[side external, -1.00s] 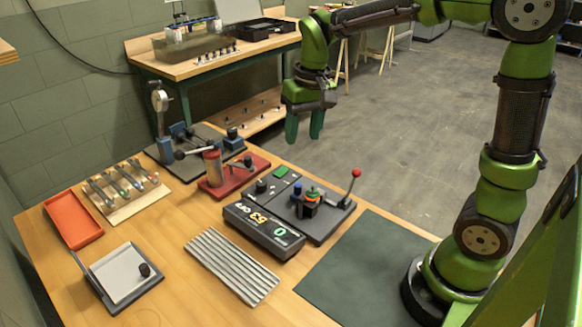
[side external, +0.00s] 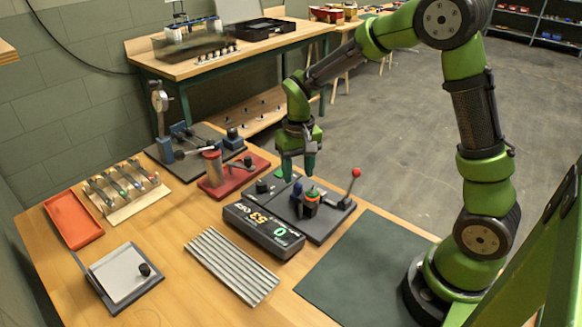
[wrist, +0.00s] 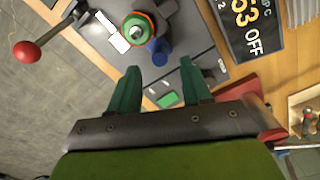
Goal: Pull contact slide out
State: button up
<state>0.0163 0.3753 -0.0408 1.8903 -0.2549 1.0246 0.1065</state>
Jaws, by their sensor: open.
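A dark console (side external: 326,228) carries a round part with orange and green rings (side external: 311,195), a small blue cylinder (wrist: 158,50) beside it, and a red-ball lever (side external: 355,173). I cannot tell for certain which part is the contact slide; the blue cylinder sits against the round part. My gripper (side external: 298,172) points down above the rear of the console, and its green fingers are apart and empty. In the wrist view, the blue cylinder lies just ahead of the gap between my fingertips (wrist: 159,70). A green pad (wrist: 168,99) shows between the fingers.
A display box (side external: 263,230) adjoins the console, with a ribbed grey plate (side external: 231,266) in front. A red clamp base (side external: 233,176) stands to the left. A dark green mat (side external: 365,275) lies to the right. An orange tray (side external: 73,219) is far left.

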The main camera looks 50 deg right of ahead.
aim_at(298, 185)
jog(key=shift+f, duration=1.85)
grip_shut()
